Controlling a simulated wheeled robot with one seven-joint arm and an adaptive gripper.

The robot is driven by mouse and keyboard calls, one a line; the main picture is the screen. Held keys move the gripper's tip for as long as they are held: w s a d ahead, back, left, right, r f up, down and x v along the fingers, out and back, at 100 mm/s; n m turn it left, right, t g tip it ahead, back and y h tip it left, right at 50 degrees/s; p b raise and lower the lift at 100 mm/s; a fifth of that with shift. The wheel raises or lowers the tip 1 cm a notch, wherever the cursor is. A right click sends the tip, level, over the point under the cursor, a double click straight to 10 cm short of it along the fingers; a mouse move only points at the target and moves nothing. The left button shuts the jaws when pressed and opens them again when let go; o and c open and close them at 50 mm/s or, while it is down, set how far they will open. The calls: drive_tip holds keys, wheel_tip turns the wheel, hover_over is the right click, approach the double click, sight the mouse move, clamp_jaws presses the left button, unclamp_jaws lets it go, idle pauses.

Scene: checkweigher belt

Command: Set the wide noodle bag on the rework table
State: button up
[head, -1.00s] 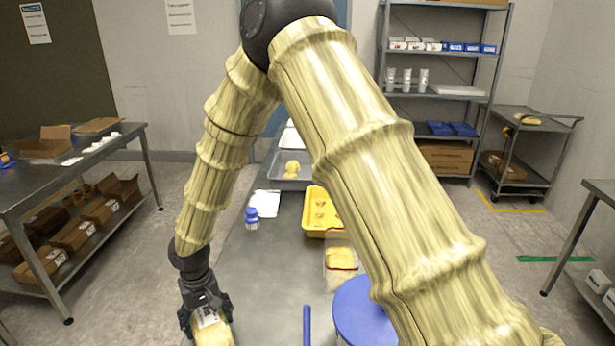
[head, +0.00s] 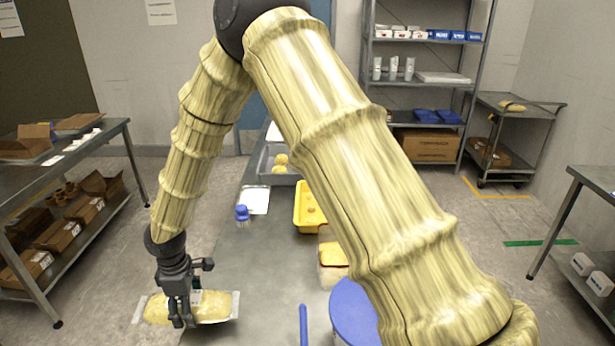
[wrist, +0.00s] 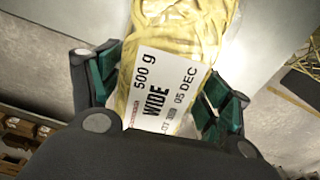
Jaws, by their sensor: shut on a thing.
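The wide noodle bag (head: 212,305) is a clear bag of yellow noodles. Its white label reads "WIDE" and "500 g" in the wrist view (wrist: 155,95). My gripper (head: 180,318) is shut on the bag, with a dark green finger on each side of it in the wrist view (wrist: 160,90). The bag lies crosswise at the near left edge of the long grey steel table (head: 255,265), partly over the floor side. I cannot tell whether it touches the top.
On the steel table stand a blue-capped bottle (head: 242,214), a white sheet (head: 255,201), a yellow tray (head: 306,210), another bag (head: 331,275) and a grey tray (head: 262,165). A round blue disc (head: 352,310) is near right. A bench with cartons (head: 60,165) stands left.

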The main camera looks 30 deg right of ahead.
drive_tip(key=n, duration=0.3)
drive_tip(key=w+n, duration=0.1)
drive_tip(key=shift+a+r, duration=0.2)
drive_tip(key=shift+a, duration=0.05)
drive_tip(key=n, duration=0.3)
drive_tip(key=n+p, duration=0.1)
drive_tip(key=shift+w+a+r, duration=0.15)
drive_tip(key=shift+a+r, duration=0.15)
drive_tip(key=shift+r, duration=0.05)
drive_tip(key=n, duration=0.4)
drive_tip(key=shift+w+a+r+n, duration=0.15)
drive_tip(key=shift+w+a+n, duration=0.05)
drive_tip(key=shift+w+n, duration=0.15)
drive_tip(key=n, duration=0.2)
drive_tip(key=n+p, duration=0.1)
drive_tip(key=n, duration=0.1)
drive_tip(key=shift+w+a+r, duration=0.2)
drive_tip(key=shift+w, duration=0.1)
drive_tip(key=p, duration=0.6)
hover_over(243, 301)
drive_tip(key=shift+a+f, duration=0.15)
drive_tip(key=shift+f, duration=0.5)
drive_tip(key=shift+d+f, duration=0.15)
drive_tip(key=shift+d, duration=0.05)
drive_tip(key=shift+f+p, duration=0.85)
drive_tip(key=shift+f, duration=0.85)
drive_tip(key=shift+f, duration=0.1)
